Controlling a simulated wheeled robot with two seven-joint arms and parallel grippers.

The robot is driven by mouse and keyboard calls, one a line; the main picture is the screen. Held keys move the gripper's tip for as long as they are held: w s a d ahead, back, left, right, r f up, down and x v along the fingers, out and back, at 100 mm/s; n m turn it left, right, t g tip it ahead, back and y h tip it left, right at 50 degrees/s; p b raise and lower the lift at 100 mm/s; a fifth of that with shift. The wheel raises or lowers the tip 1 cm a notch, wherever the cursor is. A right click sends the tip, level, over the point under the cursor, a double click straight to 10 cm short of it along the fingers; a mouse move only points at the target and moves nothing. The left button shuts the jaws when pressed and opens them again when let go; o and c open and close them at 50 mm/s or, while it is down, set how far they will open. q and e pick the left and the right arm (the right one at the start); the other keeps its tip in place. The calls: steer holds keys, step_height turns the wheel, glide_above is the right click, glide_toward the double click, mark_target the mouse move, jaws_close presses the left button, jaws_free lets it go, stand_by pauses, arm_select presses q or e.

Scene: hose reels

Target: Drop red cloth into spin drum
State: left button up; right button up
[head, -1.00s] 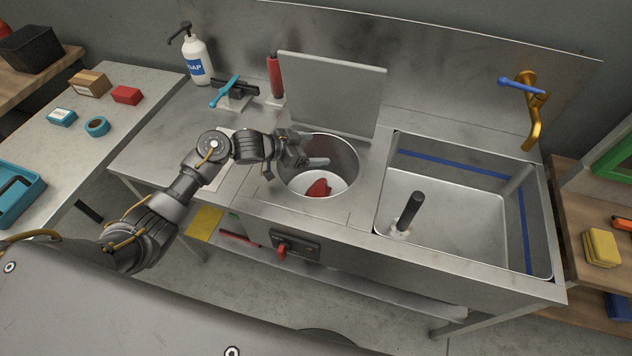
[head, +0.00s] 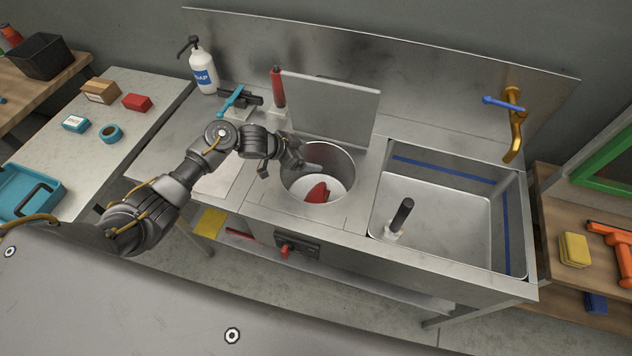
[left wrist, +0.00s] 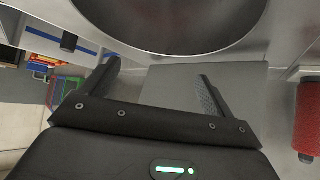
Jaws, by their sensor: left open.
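The drum's dark mouth (left wrist: 170,28) fills the top of that view. The drum's grey lid (head: 330,108) stands up open behind it. My right gripper is not in view.
A sink basin (head: 450,215) with a black-handled upright plug (head: 401,216) is right of the drum. A soap bottle (head: 203,72), blue-handled clamp (head: 232,99) and red-handled tool (head: 277,85) stand behind on the left. A side table (head: 62,152) is at the left.

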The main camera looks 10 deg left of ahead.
arm_select(q)
steer(key=r+p, duration=0.1)
steer(key=g+y+p, duration=0.1)
steer(key=p, duration=0.1)
steer(key=shift+s+a+r, duration=0.35)
steer(key=shift+s+a, duration=0.05)
steer(key=shift+a, duration=0.1)
steer(key=b+v, duration=0.1)
steer(key=v, duration=0.9)
steer(key=shift+s+r, duration=0.15)
steer(key=shift+r, duration=0.2)
